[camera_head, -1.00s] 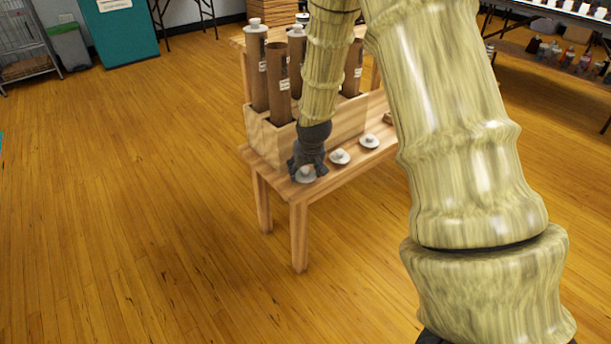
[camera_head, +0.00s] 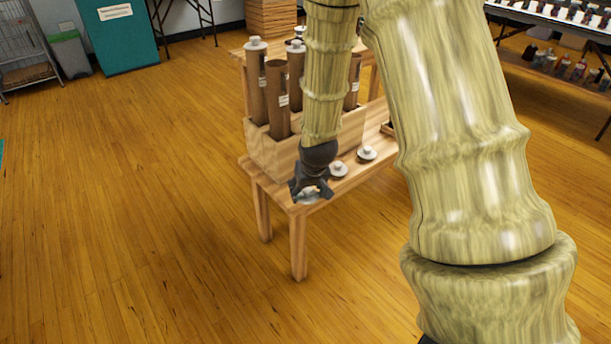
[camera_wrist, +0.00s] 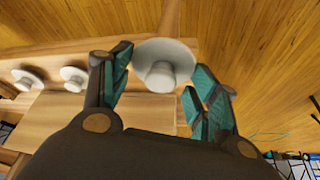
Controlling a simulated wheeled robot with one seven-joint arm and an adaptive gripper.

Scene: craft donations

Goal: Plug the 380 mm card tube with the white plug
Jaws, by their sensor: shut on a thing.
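My gripper (camera_head: 309,194) is at the near corner of the wooden table. It is shut on a white plug (camera_wrist: 162,66), a round disc with a small knob, between its teal finger pads in the wrist view. I cannot tell whether the plug still touches the tabletop. Brown card tubes stand upright in a wooden box. The front tube (camera_head: 278,98) has an open top. The left tube (camera_head: 258,88) and the tube behind (camera_head: 296,80) carry pale plugs. The right tube (camera_head: 353,82) has its top hidden by my arm. The labels are too small to read.
Two more pale plugs, one nearer (camera_head: 338,169) and one farther (camera_head: 367,153), lie on the table (camera_head: 257,170) right of my gripper. The wooden box (camera_head: 272,153) stands close behind it. Open floor lies left of the table.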

